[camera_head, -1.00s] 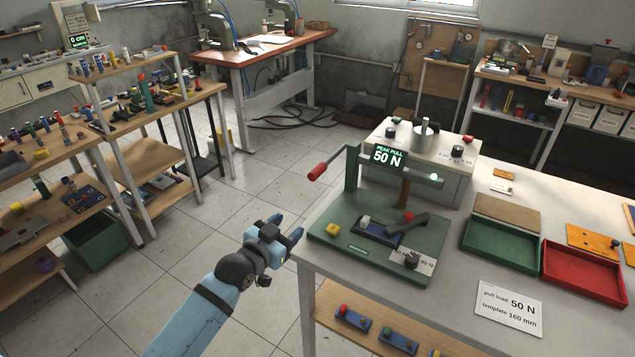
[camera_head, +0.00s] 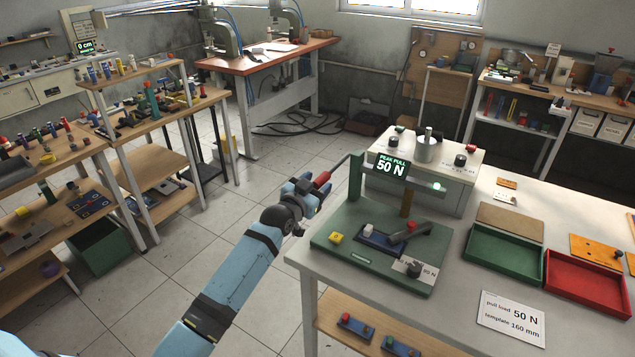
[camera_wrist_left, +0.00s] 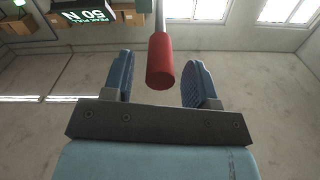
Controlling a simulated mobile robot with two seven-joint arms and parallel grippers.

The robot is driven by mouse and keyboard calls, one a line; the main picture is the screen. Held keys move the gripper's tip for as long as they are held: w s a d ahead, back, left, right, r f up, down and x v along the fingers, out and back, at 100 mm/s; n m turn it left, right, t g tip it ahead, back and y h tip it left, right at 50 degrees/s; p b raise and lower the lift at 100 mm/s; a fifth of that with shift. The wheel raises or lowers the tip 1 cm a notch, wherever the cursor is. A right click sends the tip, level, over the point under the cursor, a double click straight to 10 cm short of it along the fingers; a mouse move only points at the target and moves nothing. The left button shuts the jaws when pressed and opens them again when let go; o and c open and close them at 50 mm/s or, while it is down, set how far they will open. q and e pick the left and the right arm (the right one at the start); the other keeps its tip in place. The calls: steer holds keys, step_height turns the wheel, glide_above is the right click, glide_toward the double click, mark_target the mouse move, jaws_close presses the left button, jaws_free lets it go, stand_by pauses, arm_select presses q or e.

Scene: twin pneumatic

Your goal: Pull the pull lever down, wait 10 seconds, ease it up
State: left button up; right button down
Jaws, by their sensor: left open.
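The pull lever's red grip (camera_head: 322,179) sticks out to the left of the green test rig (camera_head: 355,178) on a thin rod. The rig's display (camera_head: 391,167) reads PEAK PULL 50 N. My left gripper (camera_head: 311,186) is at the red grip in the head view. In the left wrist view the red grip (camera_wrist_left: 160,62) lies between the two blue fingers of my left gripper (camera_wrist_left: 158,78), which are open with a gap on both sides of it. My right gripper is not in view.
The rig stands on a pale table (camera_head: 460,270) near its left edge. A green tray (camera_head: 503,256), a red tray (camera_head: 585,284) and a card (camera_head: 512,318) reading pull load 50 N lie to the right. Open floor lies left of the table.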

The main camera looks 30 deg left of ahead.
arm_select(q)
steer(key=shift+w, duration=0.4)
steer(key=shift+c, duration=0.5)
jaws_close()
